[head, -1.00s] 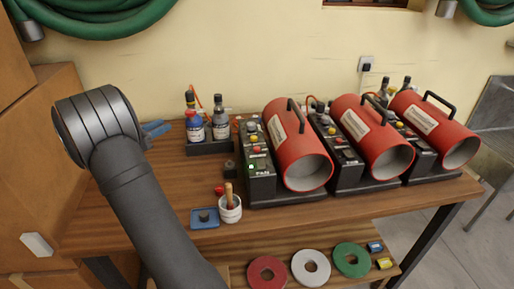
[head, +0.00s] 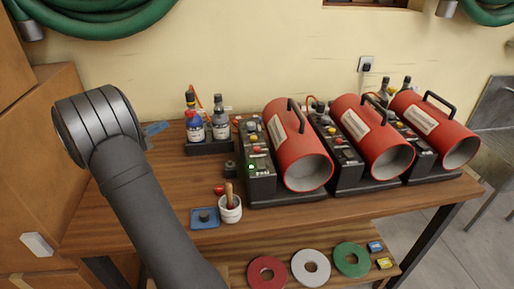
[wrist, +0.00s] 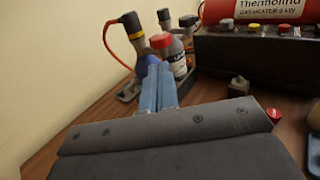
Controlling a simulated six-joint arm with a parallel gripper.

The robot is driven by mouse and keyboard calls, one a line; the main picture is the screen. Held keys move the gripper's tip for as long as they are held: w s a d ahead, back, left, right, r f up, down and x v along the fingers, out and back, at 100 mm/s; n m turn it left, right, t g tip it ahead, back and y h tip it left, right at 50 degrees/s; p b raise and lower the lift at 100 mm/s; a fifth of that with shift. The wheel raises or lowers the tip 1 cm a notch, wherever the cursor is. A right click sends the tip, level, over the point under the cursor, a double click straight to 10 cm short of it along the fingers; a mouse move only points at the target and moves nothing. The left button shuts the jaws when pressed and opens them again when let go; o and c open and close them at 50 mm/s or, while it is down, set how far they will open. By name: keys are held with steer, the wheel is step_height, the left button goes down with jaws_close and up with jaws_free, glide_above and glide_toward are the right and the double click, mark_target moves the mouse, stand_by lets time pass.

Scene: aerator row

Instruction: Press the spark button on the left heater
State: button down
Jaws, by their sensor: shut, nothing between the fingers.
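The left heater (head: 300,150) is a red cylinder with a black handle, lying on a dark base. Its black control box (head: 258,185) is on its left side and carries several coloured buttons; a small green light (head: 251,167) glows near its front. I cannot tell which is the spark button. In the wrist view the heater's red body (wrist: 265,11) and control box (wrist: 240,50) show at the upper right. My gripper (head: 158,127) is above the left part of the table, left of the heater and apart from it. In the wrist view its blue fingers (wrist: 159,80) are together and empty.
A rack of bottles (head: 208,147) stands between my gripper and the left heater. A white cup (head: 230,211), a blue tray (head: 205,223) and a small dark block (head: 230,170) are in front. Two more heaters (head: 375,140) stand to the right.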

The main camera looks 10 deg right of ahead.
stand_by(0.8)
step_height(320, 180, up, 8)
steer(key=m+g+y, duration=0.2)
steer(key=m+y, duration=0.9)
steer(key=m, duration=0.9)
glide_above(257, 149)
steer(key=shift+s+a+r, duration=0.1)
steer(key=shift+s+a, duration=0.05)
steer(key=shift+s, duration=0.15)
steer(key=shift+f, duration=4.4)
steer(key=shift+f, duration=0.1)
